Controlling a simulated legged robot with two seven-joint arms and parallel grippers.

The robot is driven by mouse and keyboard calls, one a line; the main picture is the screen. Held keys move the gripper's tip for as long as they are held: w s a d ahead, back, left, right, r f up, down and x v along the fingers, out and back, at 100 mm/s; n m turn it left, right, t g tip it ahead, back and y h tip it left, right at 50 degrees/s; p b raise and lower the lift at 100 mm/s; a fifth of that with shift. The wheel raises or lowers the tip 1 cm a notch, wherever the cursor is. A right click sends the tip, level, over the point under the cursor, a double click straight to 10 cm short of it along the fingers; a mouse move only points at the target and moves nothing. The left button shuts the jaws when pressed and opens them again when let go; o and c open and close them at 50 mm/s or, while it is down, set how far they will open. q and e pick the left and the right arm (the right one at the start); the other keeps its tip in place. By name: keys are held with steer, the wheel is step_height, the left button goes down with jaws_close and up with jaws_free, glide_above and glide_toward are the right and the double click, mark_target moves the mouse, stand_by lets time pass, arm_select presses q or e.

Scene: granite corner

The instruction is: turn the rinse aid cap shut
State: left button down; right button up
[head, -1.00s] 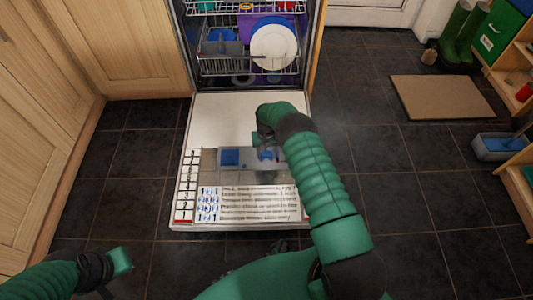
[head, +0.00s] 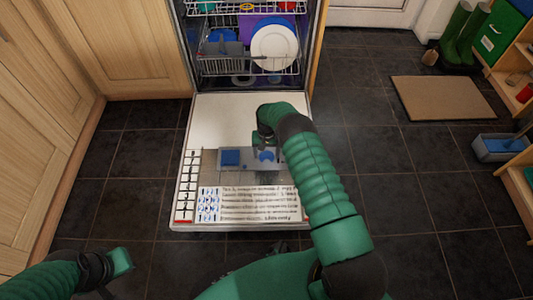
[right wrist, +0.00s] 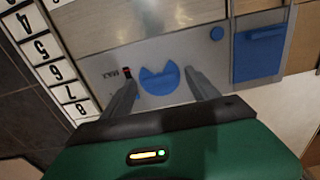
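The blue rinse aid cap (head: 267,156) sits in the grey dispenser panel on the inside of the lowered dishwasher door (head: 235,110). In the right wrist view the cap (right wrist: 159,79) is a round blue piece with a notch at its upper edge, beside a small MAX mark. My right gripper (head: 263,145) is over the door by the cap. Its two fingers (right wrist: 162,88) are spread, one on each side of the cap, with gaps between. My left gripper (head: 122,262) is at the lower left, away from the door; its fingers are unclear.
A square blue dispenser lid (head: 230,157) lies beside the cap and shows in the wrist view (right wrist: 259,53). A label with numbers and text covers the door's near part. The lower rack (head: 222,66) holds dishes. Dark floor is clear on both sides of the door.

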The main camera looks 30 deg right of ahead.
step_height(320, 180, up, 17)
steer(key=p, duration=0.9)
steer(key=shift+f, duration=0.15)
